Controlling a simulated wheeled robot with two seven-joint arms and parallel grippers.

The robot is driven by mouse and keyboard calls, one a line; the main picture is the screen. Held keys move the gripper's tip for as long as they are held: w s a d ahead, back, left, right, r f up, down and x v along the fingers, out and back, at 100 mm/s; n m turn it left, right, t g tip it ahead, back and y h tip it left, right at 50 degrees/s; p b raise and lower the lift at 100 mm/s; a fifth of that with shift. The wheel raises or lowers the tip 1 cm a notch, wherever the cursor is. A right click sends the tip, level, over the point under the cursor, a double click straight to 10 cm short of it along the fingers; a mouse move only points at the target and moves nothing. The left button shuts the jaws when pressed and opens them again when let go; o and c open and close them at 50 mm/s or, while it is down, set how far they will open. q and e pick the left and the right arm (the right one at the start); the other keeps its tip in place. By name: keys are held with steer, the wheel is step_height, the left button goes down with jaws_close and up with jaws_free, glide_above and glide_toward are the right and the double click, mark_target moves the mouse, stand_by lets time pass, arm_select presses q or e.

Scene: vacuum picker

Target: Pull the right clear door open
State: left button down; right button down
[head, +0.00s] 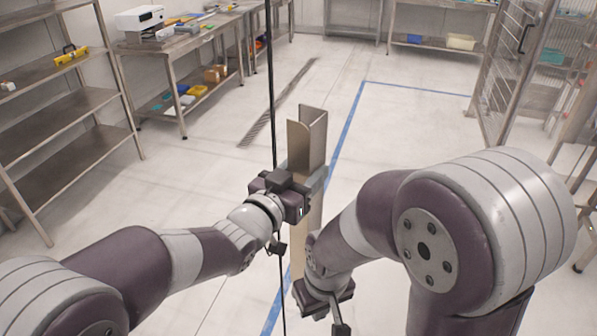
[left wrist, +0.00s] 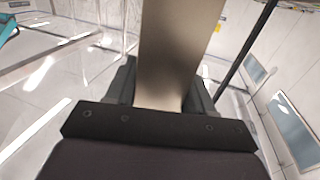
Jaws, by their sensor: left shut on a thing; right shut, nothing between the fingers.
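A tall beige metal channel piece (head: 306,150), shaped like an upright pull handle, stands in the middle of the head view. My left gripper (head: 311,186) is shut on it, below its open top end. In the left wrist view the piece (left wrist: 178,50) rises between the fingers (left wrist: 162,92). A thin dark upright line (head: 271,90) runs just left of it; I cannot tell whether it is the edge of a clear door. No clear pane can be made out for sure. My right gripper (head: 338,318) is shut and empty, lower down, near the bottom edge.
Steel shelves (head: 60,90) stand at the left, with a workbench (head: 190,40) behind them. A mesh-sided metal rack (head: 515,70) stands at the far right. The floor beyond my grippers is clear, with blue tape lines (head: 345,130).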

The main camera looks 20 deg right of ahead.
arm_select(q)
steer(key=shift+r, duration=0.1)
stand_by(0.3)
steer(key=c, duration=0.5)
jaws_free()
steer(key=shift+s+a, duration=0.1)
steer(key=shift+a, duration=0.05)
steer(key=b+v, duration=0.2)
steer(key=v, duration=1)
steer(key=shift+b, duration=0.35)
steer(key=shift+s+a, duration=0.1)
